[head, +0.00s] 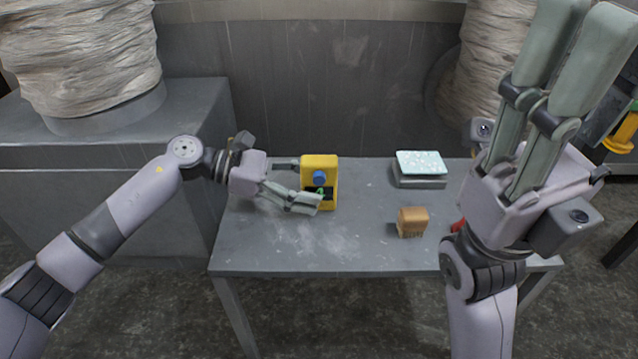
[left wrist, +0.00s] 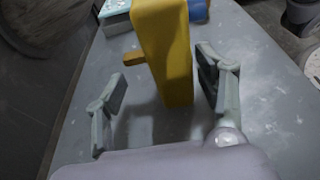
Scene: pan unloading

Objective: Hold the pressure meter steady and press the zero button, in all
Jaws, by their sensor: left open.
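The pressure meter (head: 333,163) is a yellow upright box with a blue knob (head: 320,177) and a dark front panel with a green mark; it stands on the grey table. It also shows in the left wrist view (left wrist: 165,50), with its lower end between the fingers. My left gripper (head: 300,184) is open at the meter's left side; in the wrist view its fingers (left wrist: 160,95) lie on either side of the meter, with a gap visible on the left. I cannot make out the zero button for certain. My right gripper (head: 575,60) is raised at the right, fingers pointing up, apart from the meter.
A scale-like grey box with a pale speckled top (head: 421,162) stands at the table's back right. A small brown brush-like block (head: 412,221) lies nearer the front. A red thing is partly hidden by my right arm. The table's (head: 300,245) front left is clear.

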